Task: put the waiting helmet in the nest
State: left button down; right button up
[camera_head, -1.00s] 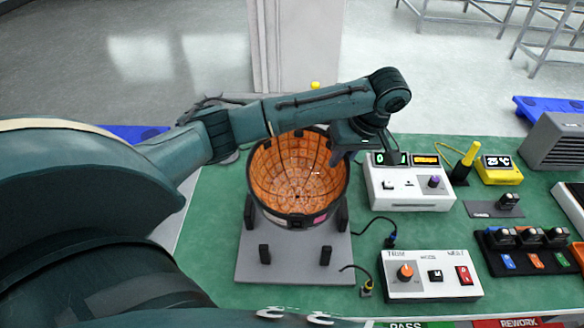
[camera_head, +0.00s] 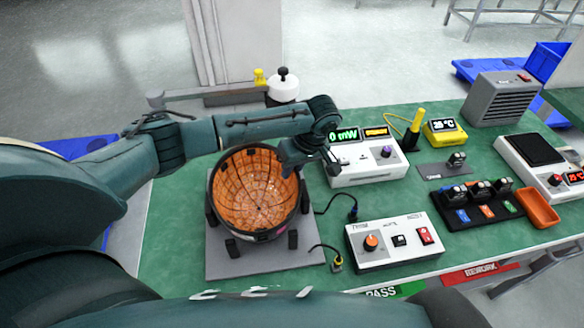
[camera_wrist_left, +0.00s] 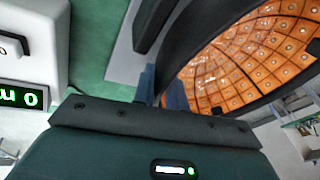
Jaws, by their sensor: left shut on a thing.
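The helmet (camera_head: 262,190) is an open dark shell lined with orange tiles, its opening facing up and toward the head camera. It is among the dark posts of the nest, a grey plate (camera_head: 225,262) on the green bench. I cannot tell whether it rests fully on the plate. My left gripper (camera_head: 298,166) is shut on the helmet's right rim. In the left wrist view, the fingers (camera_wrist_left: 160,92) pinch the dark rim, with the orange lining (camera_wrist_left: 245,60) beside them. The helmet's underside is hidden. My right gripper is not in view.
A white meter box (camera_head: 365,170) stands just right of the helmet. A control box (camera_head: 395,243) with a red switch is at front right. A black tray (camera_head: 478,208) of small modules and an orange bin (camera_head: 538,208) lie farther right. A cable (camera_head: 330,255) lies beside the plate.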

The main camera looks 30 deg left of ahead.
pick_arm(q)
jog(key=c, duration=1.9)
grip_release()
jog(key=shift+f, duration=0.1)
jog(key=o, duration=0.5)
jog(key=shift+c, duration=0.2)
jog(key=v, duration=1.2)
